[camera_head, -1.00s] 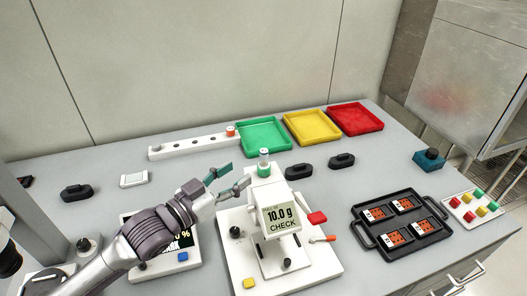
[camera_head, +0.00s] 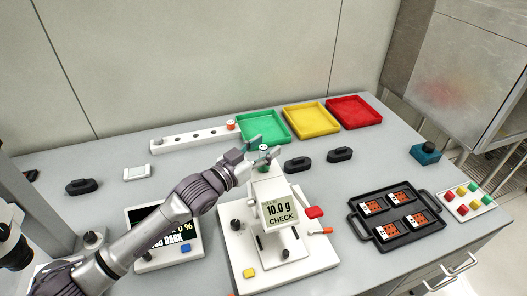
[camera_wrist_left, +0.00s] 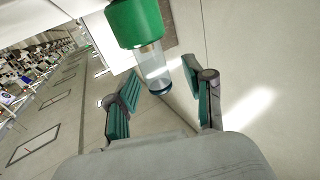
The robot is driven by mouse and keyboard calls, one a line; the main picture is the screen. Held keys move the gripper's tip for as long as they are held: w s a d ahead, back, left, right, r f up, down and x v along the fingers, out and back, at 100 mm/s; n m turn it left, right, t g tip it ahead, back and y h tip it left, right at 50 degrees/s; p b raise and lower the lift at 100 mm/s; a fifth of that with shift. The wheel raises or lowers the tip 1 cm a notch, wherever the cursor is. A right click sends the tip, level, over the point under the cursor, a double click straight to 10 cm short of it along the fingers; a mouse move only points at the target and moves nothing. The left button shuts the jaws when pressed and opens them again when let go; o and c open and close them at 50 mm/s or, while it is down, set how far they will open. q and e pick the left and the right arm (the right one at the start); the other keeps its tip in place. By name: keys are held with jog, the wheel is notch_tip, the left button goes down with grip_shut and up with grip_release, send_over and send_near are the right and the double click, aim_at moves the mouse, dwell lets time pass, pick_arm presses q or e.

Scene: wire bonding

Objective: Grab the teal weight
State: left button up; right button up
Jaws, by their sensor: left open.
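The teal weight (camera_head: 264,151) is a small upright cylinder with a green band and a pale part, on top of the white tester whose display reads 10.0 g (camera_head: 278,213). My left gripper (camera_head: 266,146) is at the weight, its teal-padded fingers open on either side and partly hiding it. In the left wrist view, a green-banded cylinder with a clear section and dark blue end (camera_wrist_left: 152,60) reaches between the open fingers (camera_wrist_left: 162,100). No clear finger contact shows.
Green (camera_head: 262,128), yellow (camera_head: 311,118) and red (camera_head: 354,111) trays stand at the back. A white strip (camera_head: 190,138) holds an orange-topped weight. Black holders (camera_head: 298,164) lie right of the gripper. A black tray (camera_head: 398,216) with several boards is at right.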

pick_arm(q)
jog(key=shift+c, duration=0.2)
jog(key=c, duration=0.9)
jog(key=shift+o, duration=0.2)
